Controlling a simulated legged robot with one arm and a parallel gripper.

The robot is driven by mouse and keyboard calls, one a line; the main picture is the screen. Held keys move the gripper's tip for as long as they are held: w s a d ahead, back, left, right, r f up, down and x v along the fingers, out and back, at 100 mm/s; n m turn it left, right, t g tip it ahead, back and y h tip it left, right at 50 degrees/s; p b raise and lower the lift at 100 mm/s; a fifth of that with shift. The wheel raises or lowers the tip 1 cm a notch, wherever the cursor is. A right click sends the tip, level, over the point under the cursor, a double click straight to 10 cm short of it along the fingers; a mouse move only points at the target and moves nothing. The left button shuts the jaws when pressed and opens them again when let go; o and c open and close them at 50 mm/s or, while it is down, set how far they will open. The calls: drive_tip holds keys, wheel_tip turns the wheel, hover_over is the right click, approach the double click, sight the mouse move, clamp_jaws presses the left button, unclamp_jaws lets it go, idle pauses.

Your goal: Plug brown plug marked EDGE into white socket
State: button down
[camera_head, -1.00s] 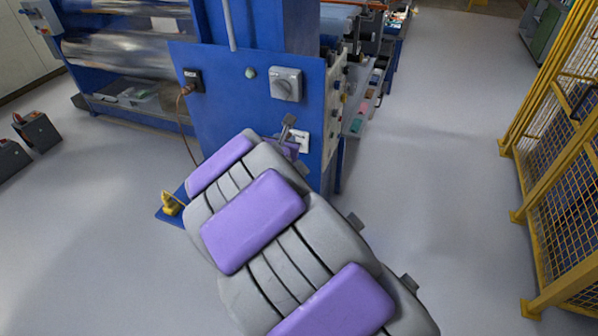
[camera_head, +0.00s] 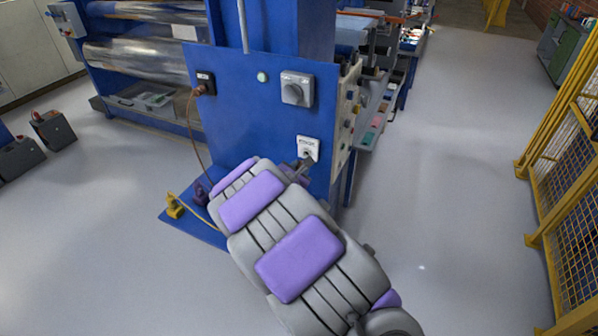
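The white socket (camera_head: 307,149) is on the lower right of the blue panel (camera_head: 245,115), with a dark spot in its middle. A brown plug (camera_head: 199,90) sits at the black socket (camera_head: 207,80) on the panel's upper left. Its brown cable hangs down toward the blue base plate. I cannot read any mark on the plug. My gripper (camera_head: 303,169) is just below the white socket, its grey tip overlapping the socket's lower edge in the picture. My purple and grey arm hides most of it, so its opening, any contact and anything held are unclear.
A yellow plug (camera_head: 174,206) with a yellow cable and a dark purple plug (camera_head: 200,194) are on the base plate (camera_head: 185,223), left of my arm. A grey rotary switch (camera_head: 297,89) is above the white socket. Yellow fencing (camera_head: 565,170) stands right; floor between is clear.

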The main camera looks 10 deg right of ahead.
sight(300, 162)
drive_tip(key=w, duration=0.1)
drive_tip(key=w+d, duration=0.1)
drive_tip(key=w, duration=0.1)
drive_tip(key=shift+d, duration=0.1)
drive_tip(key=shift+d+r, duration=0.15)
drive_tip(key=shift+d, duration=0.25)
drive_tip(key=shift+w+a+f, duration=0.15)
drive_tip(key=shift+a+f, duration=0.05)
drive_tip(key=shift+a, duration=0.35)
drive_tip(key=shift+w, duration=0.1)
drive_tip(key=shift+a, duration=0.15)
